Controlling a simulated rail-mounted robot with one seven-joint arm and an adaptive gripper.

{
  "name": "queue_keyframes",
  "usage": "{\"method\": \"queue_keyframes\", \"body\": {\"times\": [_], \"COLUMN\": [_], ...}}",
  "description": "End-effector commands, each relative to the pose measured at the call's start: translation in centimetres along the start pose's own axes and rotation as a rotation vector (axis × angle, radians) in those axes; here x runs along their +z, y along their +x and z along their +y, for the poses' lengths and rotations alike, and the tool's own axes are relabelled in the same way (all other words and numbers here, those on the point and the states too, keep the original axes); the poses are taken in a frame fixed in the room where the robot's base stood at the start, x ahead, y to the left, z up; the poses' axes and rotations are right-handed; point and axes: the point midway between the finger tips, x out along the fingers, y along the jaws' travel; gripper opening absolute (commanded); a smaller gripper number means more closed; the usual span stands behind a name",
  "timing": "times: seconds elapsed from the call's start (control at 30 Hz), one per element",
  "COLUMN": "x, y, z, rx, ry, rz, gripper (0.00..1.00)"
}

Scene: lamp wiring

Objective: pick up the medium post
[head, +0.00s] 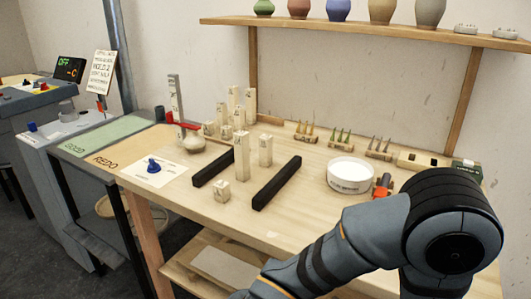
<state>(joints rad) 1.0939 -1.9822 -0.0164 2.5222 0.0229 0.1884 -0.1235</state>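Three pale wooden posts of different heights stand upright on the workbench (310,180), near two black bars. The medium post (265,150) appears to be the one between the two bars, toward their far ends. The tall post (242,158) stands just left of it, close to the left black bar (213,170). The short post (220,190) stands nearer the front edge. The right black bar (277,183) lies to the right of the posts. My arm crosses the lower right, and its end runs out of the picture at the bottom, so my gripper is not seen.
More pale posts (235,105) cluster at the back, beside a measuring upright (175,98). A white round dish (349,175) and small tool racks (340,137) are to the right. Green (97,137) and orange (123,157) mats lie left. A shelf (370,29) with pots hangs above.

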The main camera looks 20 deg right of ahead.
Motion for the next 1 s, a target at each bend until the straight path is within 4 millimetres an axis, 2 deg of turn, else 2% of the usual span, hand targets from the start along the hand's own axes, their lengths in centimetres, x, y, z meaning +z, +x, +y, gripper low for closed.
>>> {"method": "queue_keyframes", "body": {"times": [0.23,1.0], "x": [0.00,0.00], "y": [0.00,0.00], "z": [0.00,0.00], "rx": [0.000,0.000], "ry": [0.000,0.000], "rz": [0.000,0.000], "gripper": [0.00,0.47]}}
